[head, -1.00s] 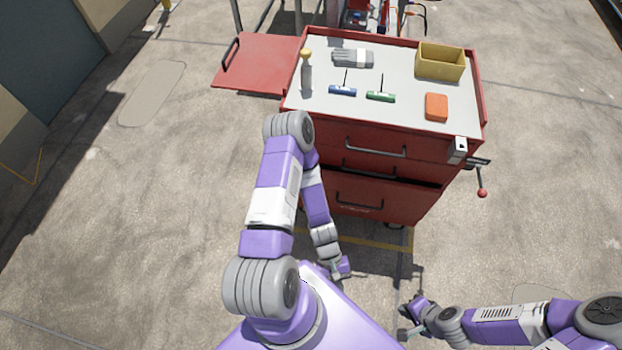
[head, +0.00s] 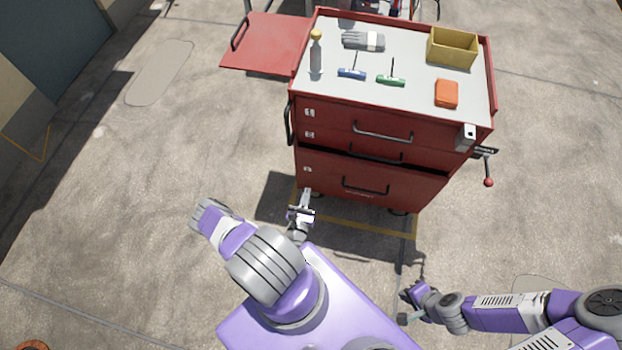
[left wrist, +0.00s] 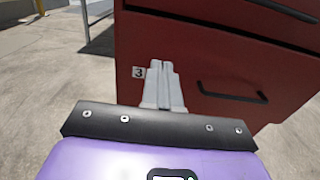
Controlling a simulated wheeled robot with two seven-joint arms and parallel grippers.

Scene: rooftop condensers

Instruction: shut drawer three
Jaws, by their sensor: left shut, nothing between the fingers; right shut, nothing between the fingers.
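Drawer three (head: 332,182) is the bottom drawer of the red tool cabinet. Its front stands a little out from the drawers above, with a dark gap over its top edge. In the left wrist view the drawer front (left wrist: 185,52) carries a label "3" (left wrist: 138,72) and a black handle (left wrist: 230,93). My left gripper (head: 306,193) is shut and empty, low in front of the drawer's left part. In the wrist view its fingertips (left wrist: 162,66) overlap the front beside the label; I cannot tell whether they touch. My right gripper (head: 406,302) is shut and empty, well away from the cabinet.
The cabinet top (head: 420,100) holds a yellow bin (head: 452,48), an orange block (head: 446,94), a glove (head: 363,41), a bottle (head: 316,55) and two T-handled tools. A red side shelf (head: 268,43) sticks out left. A crank (head: 487,168) is at right.

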